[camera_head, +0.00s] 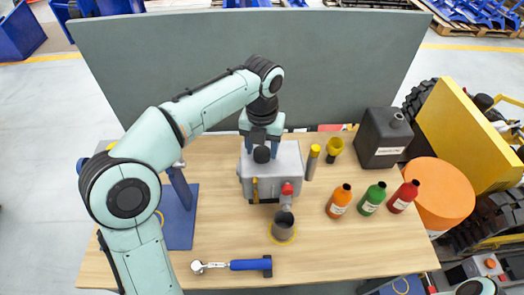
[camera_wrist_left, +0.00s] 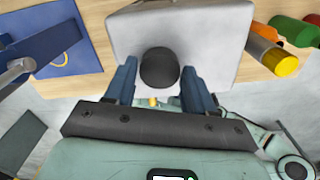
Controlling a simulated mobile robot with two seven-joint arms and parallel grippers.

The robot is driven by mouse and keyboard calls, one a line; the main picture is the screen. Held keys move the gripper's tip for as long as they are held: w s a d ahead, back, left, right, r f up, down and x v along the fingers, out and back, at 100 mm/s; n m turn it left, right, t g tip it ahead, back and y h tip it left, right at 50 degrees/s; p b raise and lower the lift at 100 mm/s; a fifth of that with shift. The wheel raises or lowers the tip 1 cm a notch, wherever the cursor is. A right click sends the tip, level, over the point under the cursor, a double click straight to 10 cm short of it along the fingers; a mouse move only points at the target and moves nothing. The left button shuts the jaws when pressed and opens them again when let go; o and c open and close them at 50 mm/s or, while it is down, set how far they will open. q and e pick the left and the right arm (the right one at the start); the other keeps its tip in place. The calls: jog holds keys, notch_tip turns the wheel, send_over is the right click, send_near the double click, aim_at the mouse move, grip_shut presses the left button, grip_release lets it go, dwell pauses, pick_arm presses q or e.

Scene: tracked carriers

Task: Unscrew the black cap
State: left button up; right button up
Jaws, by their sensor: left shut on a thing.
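The black cap (camera_head: 261,154) sits on top of a grey box-like housing (camera_head: 286,160) near the middle of the table. My left gripper (camera_head: 261,140) reaches down over it from behind and is shut on the cap. In the left wrist view the round cap (camera_wrist_left: 159,68) lies between the two blue fingers of the left gripper (camera_wrist_left: 160,82), above the pale top of the housing (camera_wrist_left: 205,25). My right gripper does not show.
A dark cup (camera_head: 283,226) stands in front of the housing, below a red-topped spout (camera_head: 287,189). Orange (camera_head: 339,201), green (camera_head: 373,198) and red (camera_head: 403,196) bottles stand to the right. A blue-handled ratchet (camera_head: 232,265) lies at the front. A grey panel (camera_head: 340,70) stands behind.

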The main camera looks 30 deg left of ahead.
pick_arm(q)
jog(key=n, duration=0.4)
jog(key=shift+r+n+p, duration=0.1)
jog(key=shift+n+p, duration=0.3)
jog(key=shift+n, duration=1.1)
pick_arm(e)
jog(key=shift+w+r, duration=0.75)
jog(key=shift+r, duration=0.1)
pick_arm(q)
jog(key=n, duration=0.3)
jog(key=shift+p, duration=0.4)
jog(key=n, duration=0.4)
jog(key=shift+n, duration=0.4)
jog(key=shift+n+p, duration=0.3)
jog(key=shift+n, duration=0.7)
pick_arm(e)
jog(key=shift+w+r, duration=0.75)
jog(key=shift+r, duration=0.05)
